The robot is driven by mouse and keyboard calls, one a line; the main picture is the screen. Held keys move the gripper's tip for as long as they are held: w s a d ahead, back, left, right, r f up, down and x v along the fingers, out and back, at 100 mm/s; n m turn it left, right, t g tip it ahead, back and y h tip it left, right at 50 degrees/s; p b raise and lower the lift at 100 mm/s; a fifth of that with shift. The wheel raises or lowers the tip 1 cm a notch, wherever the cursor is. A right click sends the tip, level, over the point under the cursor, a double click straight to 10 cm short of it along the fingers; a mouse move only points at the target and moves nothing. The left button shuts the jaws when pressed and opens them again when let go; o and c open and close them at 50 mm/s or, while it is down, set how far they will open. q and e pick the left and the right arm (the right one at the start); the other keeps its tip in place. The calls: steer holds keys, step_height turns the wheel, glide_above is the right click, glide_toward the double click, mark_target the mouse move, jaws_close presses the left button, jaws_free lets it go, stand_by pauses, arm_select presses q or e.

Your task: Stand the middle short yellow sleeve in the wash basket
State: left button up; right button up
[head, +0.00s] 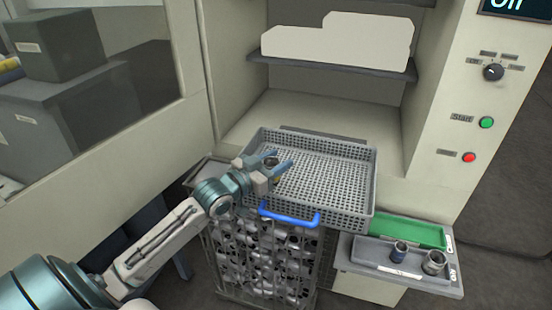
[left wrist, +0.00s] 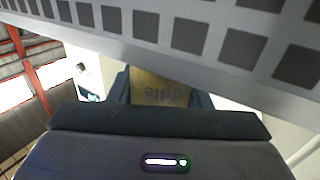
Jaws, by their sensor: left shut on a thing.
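My left gripper (head: 269,165) is at the left part of the grey perforated wash basket (head: 362,190). It is shut on a short yellow sleeve (left wrist: 160,88), which sits between the two fingers in the left wrist view. Upside-down lettering ending in "ddle" shows on the sleeve. In the head view only a small part of the sleeve shows between the fingers, with its open dark end up. The basket wall (left wrist: 190,30) crosses the top of the left wrist view. Whether the sleeve touches the basket floor cannot be told. My right gripper is not in view.
The basket has a blue handle (head: 289,217) in front, and the rest of its floor looks empty. A grey tray (head: 373,253) at the right holds a dark blue sleeve (head: 398,252) and a metal sleeve (head: 434,262). A green tray (head: 415,233) lies behind it.

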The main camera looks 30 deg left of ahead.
arm_select(q)
steer(key=shift+f, duration=0.1)
steer(key=shift+f+b, duration=0.55)
steer(key=shift+f, duration=0.05)
steer(key=o, duration=1.2)
